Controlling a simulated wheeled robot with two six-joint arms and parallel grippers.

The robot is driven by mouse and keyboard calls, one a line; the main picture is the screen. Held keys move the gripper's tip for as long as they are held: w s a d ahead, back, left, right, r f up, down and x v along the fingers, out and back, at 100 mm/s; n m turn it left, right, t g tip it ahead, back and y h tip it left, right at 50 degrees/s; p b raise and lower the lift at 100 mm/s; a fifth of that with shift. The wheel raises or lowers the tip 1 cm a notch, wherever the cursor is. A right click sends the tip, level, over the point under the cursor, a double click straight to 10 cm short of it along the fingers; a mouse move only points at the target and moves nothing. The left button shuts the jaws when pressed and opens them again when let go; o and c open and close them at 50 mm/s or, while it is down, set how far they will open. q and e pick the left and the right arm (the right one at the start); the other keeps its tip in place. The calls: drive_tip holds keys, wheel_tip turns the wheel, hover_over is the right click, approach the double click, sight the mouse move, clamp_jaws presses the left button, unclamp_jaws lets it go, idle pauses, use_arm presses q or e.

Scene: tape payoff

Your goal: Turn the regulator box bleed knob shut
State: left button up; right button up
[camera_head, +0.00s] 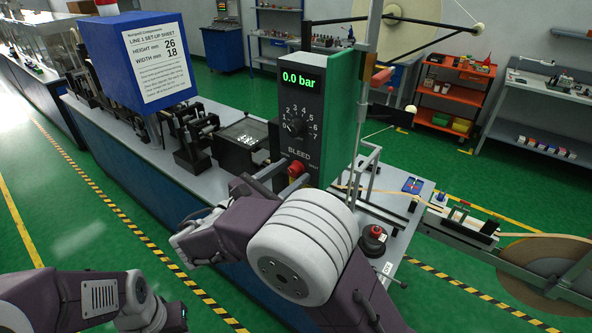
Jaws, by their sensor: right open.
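The regulator box (343,110) has green sides and a dark front, and its display reads 0.0 bar. The red bleed knob (297,168) is low on that front, under the word BLEED. My right gripper (277,174) is open, and a grey finger shows just left of the knob. My right wrist hides most of this gripper, and I cannot tell whether it touches the knob. My left arm shows at the lower left, but its gripper is not seen.
A black pointer dial (296,127) numbered 0 to 7 is above the knob. A blue box with a set-up sheet (157,62) stands left on the line bench. A red-topped button (376,232) is at the bench's right. A metal post (369,80) rises beside the regulator box.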

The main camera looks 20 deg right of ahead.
drive_tip(key=shift+s+a+r, duration=0.1)
drive_tip(key=shift+s+a, duration=0.1)
drive_tip(key=shift+a, duration=0.05)
drive_tip(key=shift+s, duration=0.1)
drive_tip(key=c, duration=0.4)
clamp_jaws()
